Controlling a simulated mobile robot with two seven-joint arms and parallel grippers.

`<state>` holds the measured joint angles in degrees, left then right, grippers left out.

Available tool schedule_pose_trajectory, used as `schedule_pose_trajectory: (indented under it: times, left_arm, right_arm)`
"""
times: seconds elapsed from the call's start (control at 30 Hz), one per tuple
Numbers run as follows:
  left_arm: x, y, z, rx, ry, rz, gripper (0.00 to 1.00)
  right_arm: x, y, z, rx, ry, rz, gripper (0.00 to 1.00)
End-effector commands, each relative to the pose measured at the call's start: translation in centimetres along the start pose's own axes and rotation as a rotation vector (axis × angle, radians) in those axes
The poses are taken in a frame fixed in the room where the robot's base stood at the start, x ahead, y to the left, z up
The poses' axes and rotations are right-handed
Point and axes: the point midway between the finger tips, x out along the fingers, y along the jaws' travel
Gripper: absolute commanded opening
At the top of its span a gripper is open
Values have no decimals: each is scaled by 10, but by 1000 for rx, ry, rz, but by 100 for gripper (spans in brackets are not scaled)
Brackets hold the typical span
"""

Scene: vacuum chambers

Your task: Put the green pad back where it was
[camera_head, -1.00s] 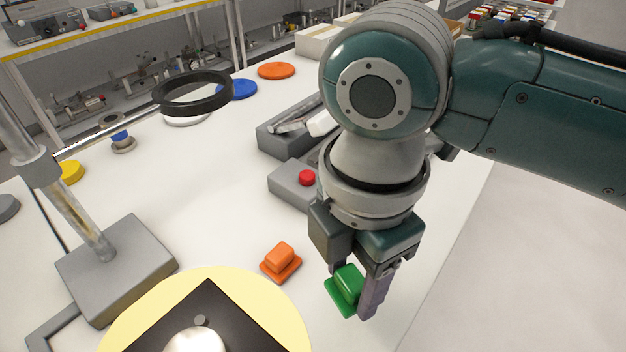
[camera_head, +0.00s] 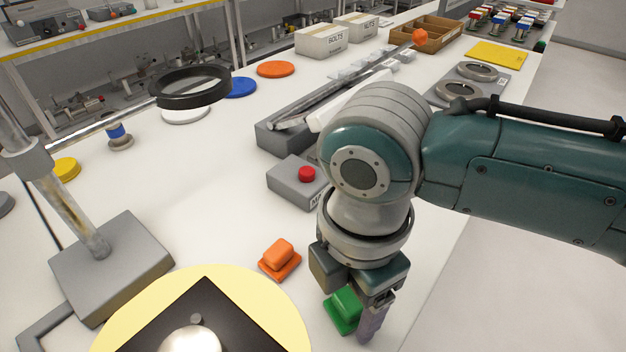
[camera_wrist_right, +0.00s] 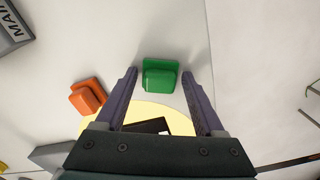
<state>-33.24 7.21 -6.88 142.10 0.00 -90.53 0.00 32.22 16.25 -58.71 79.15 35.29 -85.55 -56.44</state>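The green pad (camera_head: 343,310), a block on a square base, is by the near right part of the white table. It also shows in the right wrist view (camera_wrist_right: 160,76), between my right gripper's fingertips. My right gripper (camera_head: 354,318) points down at the pad; in its wrist view (camera_wrist_right: 160,72) the fingers stand apart with a narrow gap on each side of the pad. One finger is mostly hidden in the head view. Whether the pad's base rests flat on the table is hard to tell. My left gripper is not in view.
An orange pad (camera_head: 279,260) sits left of the green pad. A grey box with a red button (camera_head: 306,174) stands behind. A yellow disc (camera_head: 275,300) with a black plate is at the front left, and a magnifier stand (camera_head: 110,262) is farther left.

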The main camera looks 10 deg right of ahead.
Motion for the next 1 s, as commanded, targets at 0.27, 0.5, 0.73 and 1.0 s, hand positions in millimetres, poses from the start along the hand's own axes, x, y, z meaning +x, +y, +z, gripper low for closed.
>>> schedule_pose_trajectory:
  times: [0.27,0.5,0.73,1.0]
  left_arm:
    - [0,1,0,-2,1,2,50]
    - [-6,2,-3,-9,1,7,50]
    - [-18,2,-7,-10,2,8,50]
    - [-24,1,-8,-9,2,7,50]
  right_arm:
    - [0,0,0,0,0,0,85]
    - [-17,1,0,1,1,3,85]
    - [-69,2,0,-2,1,6,85]
    - [-115,1,0,1,1,2,85]
